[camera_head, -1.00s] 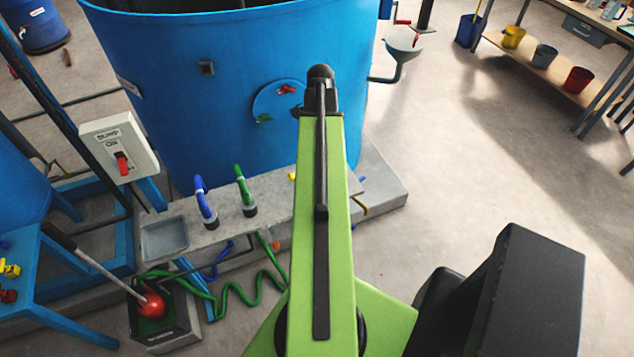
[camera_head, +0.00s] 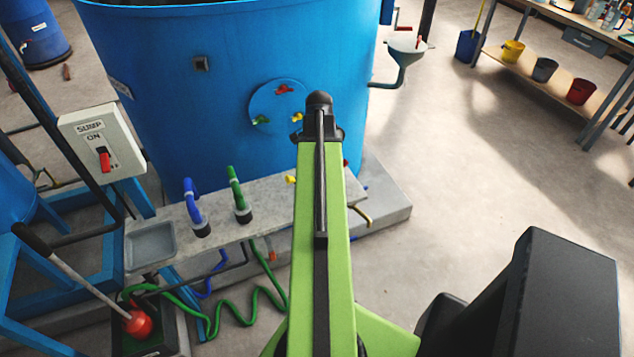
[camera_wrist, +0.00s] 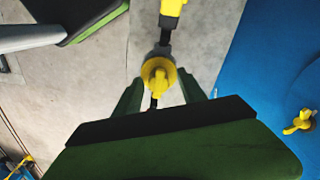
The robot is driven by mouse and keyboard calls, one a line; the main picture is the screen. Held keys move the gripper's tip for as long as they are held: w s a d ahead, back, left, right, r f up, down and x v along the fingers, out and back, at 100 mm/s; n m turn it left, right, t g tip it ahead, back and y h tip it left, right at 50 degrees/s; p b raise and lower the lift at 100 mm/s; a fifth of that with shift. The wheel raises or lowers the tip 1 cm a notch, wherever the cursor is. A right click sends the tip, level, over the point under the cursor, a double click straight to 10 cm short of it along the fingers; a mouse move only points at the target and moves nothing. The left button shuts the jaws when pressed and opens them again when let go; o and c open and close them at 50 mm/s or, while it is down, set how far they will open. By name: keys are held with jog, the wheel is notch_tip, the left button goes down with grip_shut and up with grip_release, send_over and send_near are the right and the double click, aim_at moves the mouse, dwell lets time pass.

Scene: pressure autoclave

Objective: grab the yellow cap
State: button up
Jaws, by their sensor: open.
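In the wrist view a round yellow cap (camera_wrist: 158,75), with a raised ridge across its top, shows between the tips of my gripper (camera_wrist: 162,82). The two green fingers are spread, one on each side of the cap. I cannot tell whether either finger touches it. A black stem shows at the cap's upper and lower sides. In the head view my green arm hides the gripper. A small yellow piece (camera_head: 291,179) shows on the stone ledge beside my arm; I cannot tell whether it is the same cap.
A second yellow piece (camera_wrist: 172,8) lies at the wrist view's top. A yellow tap (camera_wrist: 298,122) is on the blue tank wall (camera_wrist: 285,60). In the head view, blue (camera_head: 195,208) and green (camera_head: 238,195) fittings stand on the ledge (camera_head: 265,195). Clear floor lies right.

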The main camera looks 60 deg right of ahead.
jog(key=shift+r, duration=0.1)
grip_shut()
dwell(0.3)
